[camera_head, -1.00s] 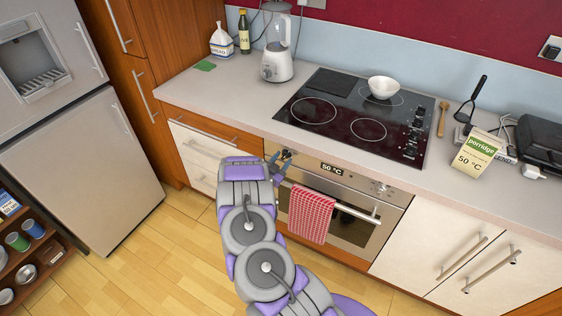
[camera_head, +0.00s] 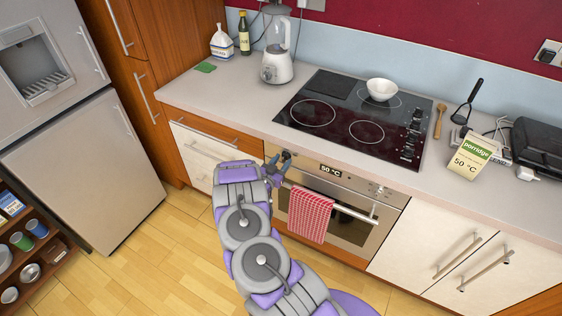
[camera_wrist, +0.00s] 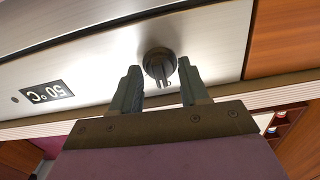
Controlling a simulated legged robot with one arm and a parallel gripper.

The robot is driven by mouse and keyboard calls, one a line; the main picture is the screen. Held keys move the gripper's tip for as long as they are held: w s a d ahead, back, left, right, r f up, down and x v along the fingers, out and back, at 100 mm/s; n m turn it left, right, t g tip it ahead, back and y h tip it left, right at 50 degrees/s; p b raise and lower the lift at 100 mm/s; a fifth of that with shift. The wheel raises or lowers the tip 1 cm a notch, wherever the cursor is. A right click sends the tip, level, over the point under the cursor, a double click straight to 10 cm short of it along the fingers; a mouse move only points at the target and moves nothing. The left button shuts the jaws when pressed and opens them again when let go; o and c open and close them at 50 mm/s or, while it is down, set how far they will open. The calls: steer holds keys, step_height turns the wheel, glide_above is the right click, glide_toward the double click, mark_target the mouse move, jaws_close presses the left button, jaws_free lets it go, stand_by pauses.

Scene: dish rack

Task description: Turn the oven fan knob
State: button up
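The oven (camera_head: 345,229) has a steel front panel with a display (camera_head: 331,171) reading 50 °C. A dark round knob (camera_wrist: 160,63) is on the panel in the wrist view, where the picture is upside down. In the head view the knob (camera_head: 287,156) is at the panel's left end, partly hidden by my gripper. My gripper (camera_wrist: 158,80) is open, one finger on each side of the knob in the wrist view. The fingertips appear near the knob's lower edge; I cannot tell whether they touch it. My gripper also shows in the head view (camera_head: 278,170).
A red checked towel (camera_head: 310,215) hangs on the oven handle (camera_head: 358,213) just right of my gripper. The hob (camera_head: 350,118) and worktop are above.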

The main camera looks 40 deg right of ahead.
steer(key=shift+a, duration=0.1)
stand_by(0.3)
steer(key=shift+v, duration=0.9)
steer(key=shift+a+b, duration=0.1)
steer(key=shift+b, duration=0.2)
steer(key=b+v, duration=0.1)
steer(key=v, duration=0.5)
steer(key=shift+b, duration=0.4)
